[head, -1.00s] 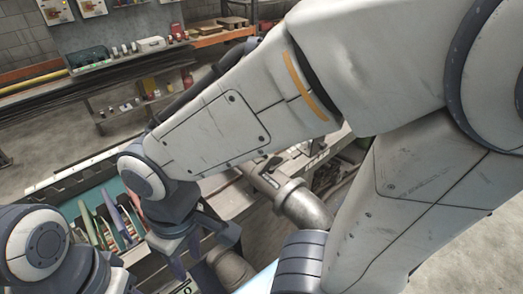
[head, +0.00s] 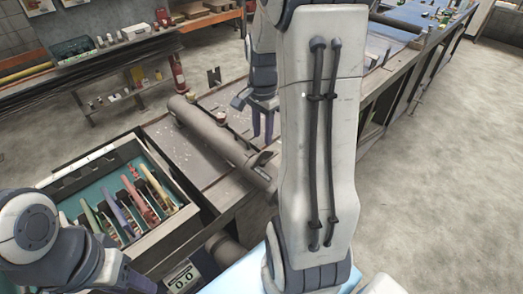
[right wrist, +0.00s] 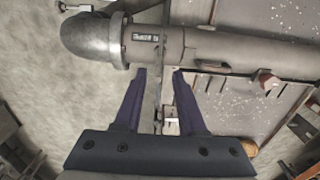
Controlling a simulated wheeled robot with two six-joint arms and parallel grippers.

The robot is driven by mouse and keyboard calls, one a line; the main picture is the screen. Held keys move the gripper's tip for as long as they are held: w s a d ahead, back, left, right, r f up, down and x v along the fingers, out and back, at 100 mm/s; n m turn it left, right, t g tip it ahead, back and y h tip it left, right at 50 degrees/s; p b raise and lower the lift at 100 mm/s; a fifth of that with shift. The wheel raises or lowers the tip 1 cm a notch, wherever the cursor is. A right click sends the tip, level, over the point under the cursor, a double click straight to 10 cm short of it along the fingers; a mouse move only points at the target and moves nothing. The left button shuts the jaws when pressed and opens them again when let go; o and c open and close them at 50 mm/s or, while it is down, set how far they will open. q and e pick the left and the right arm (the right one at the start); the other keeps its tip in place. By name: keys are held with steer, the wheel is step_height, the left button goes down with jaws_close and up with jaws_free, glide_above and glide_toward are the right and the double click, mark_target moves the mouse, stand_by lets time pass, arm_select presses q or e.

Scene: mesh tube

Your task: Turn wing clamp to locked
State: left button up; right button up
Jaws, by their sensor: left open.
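A grey pipe (head: 205,127) lies along the bench; the right wrist view shows its body (right wrist: 225,50) and elbow end (right wrist: 95,38). A small dark tab (head: 261,159) stands at its side near a label and shows below the pipe in the right wrist view (right wrist: 210,66); I cannot tell whether it is the wing clamp or how it is turned. My right gripper (head: 263,135) hangs beside the pipe; its fingers (right wrist: 160,72) are apart, empty, just short of it. My left gripper (head: 135,282) is at the bottom edge, its fingers cut off.
A teal-lined tray (head: 60,188) with several coloured-handled tools is left of the pipe. A reddish knob (right wrist: 267,80) is beside the pipe. Shelves (head: 120,95) stand behind; open floor (head: 440,200) is at right.

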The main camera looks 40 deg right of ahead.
mark_target(262, 153)
step_height(262, 153, down, 8)
steer(key=shift+a+f+p, duration=0.1)
steer(key=shift+f+p, duration=0.1)
steer(key=shift+p, duration=0.55)
jaws_close()
